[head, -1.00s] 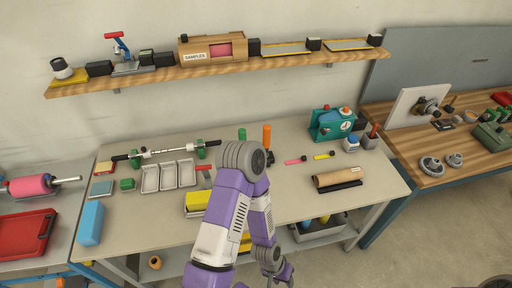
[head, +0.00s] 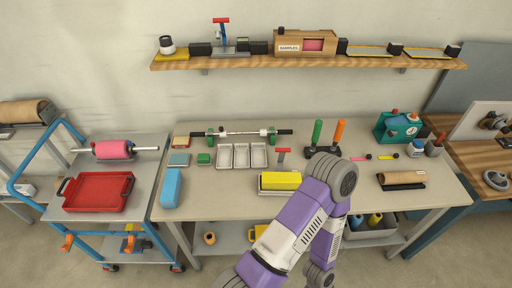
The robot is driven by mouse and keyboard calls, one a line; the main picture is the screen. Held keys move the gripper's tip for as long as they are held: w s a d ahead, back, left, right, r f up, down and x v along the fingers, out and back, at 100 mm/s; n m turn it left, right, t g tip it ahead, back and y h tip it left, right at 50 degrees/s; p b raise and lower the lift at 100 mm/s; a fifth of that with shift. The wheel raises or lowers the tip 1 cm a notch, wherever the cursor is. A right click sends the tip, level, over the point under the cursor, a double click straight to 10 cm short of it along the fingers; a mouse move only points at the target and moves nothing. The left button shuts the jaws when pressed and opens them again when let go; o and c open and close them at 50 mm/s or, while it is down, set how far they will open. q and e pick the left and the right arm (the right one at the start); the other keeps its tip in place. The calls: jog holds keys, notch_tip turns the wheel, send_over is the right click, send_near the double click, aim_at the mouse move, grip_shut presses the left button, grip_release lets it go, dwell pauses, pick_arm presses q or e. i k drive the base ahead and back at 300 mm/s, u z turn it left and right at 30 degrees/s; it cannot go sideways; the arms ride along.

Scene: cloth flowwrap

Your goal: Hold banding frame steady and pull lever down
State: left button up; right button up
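No part is clearly recognisable as the banding frame. A small blue stand with a red T-shaped handle (head: 221,33) stands upright on the wall shelf. On the bench, a yellow block (head: 279,181) sits in a pale holder, with a red-topped lever (head: 282,153) standing just behind it. A green handle (head: 317,132) and an orange handle (head: 339,131) stand upright to the right of that lever. One purple and white arm of mine rises from the bottom and bends down again in front of the bench, covering part of it. Neither gripper shows; the arm's end runs out at the bottom edge.
A blue cart at left carries a red tray (head: 98,208) and a pink roll (head: 113,149). On the bench are metal trays (head: 241,166), a roller bar (head: 240,132), a blue block (head: 171,187), a brown roll (head: 401,177) and a teal machine (head: 397,127).

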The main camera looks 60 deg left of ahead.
aim_at(283, 151)
jog(key=k, duration=0.35)
jog(key=u, duration=0.85)
